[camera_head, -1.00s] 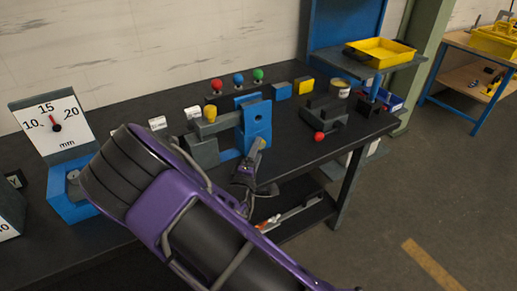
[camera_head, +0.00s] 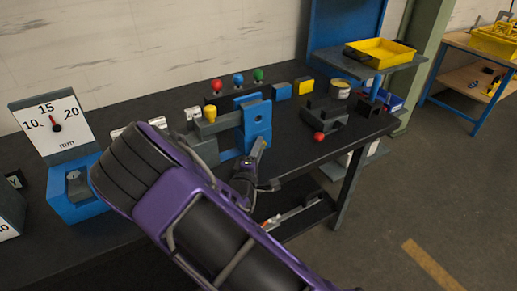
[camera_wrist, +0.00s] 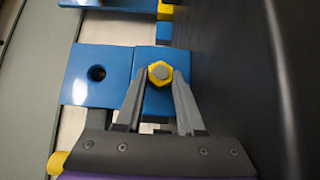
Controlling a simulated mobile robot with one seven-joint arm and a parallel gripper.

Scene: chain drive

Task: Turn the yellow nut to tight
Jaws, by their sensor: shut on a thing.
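The yellow nut (camera_wrist: 160,73) is a hex nut around a grey stud end on a blue block (camera_wrist: 153,99). My gripper (camera_wrist: 158,78) has a finger on each side of the nut and is shut on it. In the head view my gripper (camera_head: 259,148) reaches the lower front of the blue bracket (camera_head: 258,112), and the nut is hidden there. A dark hole (camera_wrist: 96,73) shows in the blue plate left of the nut in the wrist view.
A dial gauge (camera_head: 54,127) stands at the left. Red, blue and green knobs (camera_head: 238,79) stand behind the bracket. A red ball (camera_head: 319,136) lies near the front edge by a dark block (camera_head: 325,112). Bare bench top (camera_head: 285,157) lies right of my gripper.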

